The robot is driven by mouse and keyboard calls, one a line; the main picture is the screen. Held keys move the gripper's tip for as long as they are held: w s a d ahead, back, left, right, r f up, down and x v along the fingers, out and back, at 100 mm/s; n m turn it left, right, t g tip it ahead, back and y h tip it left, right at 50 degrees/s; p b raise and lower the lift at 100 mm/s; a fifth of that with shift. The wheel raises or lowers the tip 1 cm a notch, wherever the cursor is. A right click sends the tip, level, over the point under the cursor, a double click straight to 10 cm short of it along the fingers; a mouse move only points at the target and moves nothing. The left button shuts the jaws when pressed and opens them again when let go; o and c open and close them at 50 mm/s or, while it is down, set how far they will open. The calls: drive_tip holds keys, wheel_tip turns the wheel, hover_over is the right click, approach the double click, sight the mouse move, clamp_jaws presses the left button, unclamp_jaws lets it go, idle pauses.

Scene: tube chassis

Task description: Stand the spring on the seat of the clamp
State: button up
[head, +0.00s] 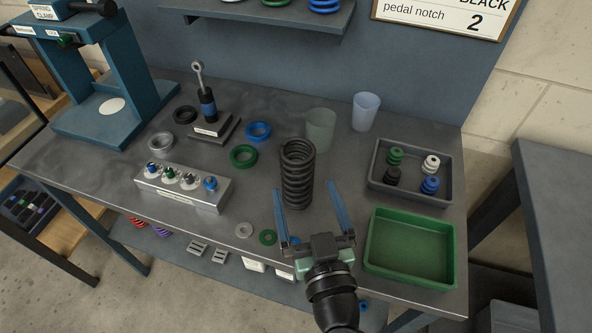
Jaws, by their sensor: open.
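A black coil spring (298,174) stands upright on the grey workbench, right of the middle. My gripper (306,190) is open, with its two blue fingers spread and pointing away from me toward the spring. The left finger is close to the spring's left side; I cannot tell whether either finger touches it. The blue spring clamp (140,68) stands at the back left of the bench. Its base plate carries a round white seat (112,106), which is bare.
Clear cups (366,111) stand behind and right of the spring. A grey tray (378,186) with small parts and an empty green tray (371,253) lie right. Left are a block with knobs (218,200), loose rings (243,156) and a damper (208,106). A shelf (262,10) hangs behind.

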sight(301, 177)
drive_tip(key=shift+p+x, duration=1.1)
drive_tip(key=shift+x, duration=2.55)
clamp_jaws()
